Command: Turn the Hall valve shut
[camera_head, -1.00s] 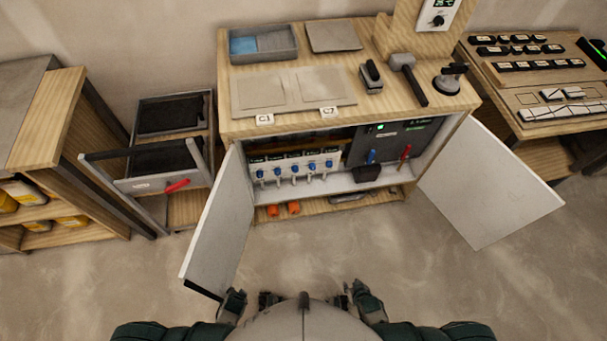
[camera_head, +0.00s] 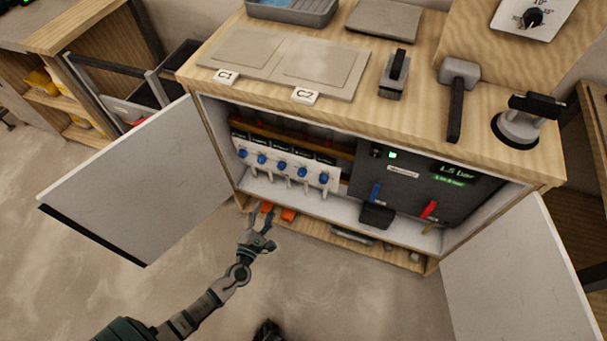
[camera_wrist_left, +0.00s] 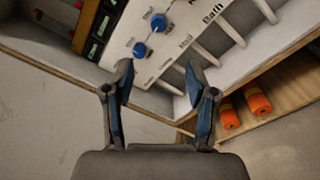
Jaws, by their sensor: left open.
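A white valve panel (camera_head: 272,165) with a row of several blue knobs sits inside the open cabinet. In the left wrist view, one label appears to read Hall, in line with a blue knob (camera_wrist_left: 158,22); this seems to be the second from the left (camera_head: 261,159) in the head view. Another blue knob (camera_wrist_left: 140,50) is beside it. My left gripper (camera_head: 268,238) is open and empty, below and in front of the panel. In the left wrist view its fingers (camera_wrist_left: 158,80) point at the panel's lower edge, apart from the knobs. My right gripper is out of view.
The left door (camera_head: 140,185) and right door (camera_head: 510,270) stand open. Orange rolls (camera_head: 288,214) lie on the low shelf. A dark unit (camera_head: 400,165) with a blue and a red lever fills the cabinet's right side. Tiles and tools lie on the worktop (camera_head: 420,120).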

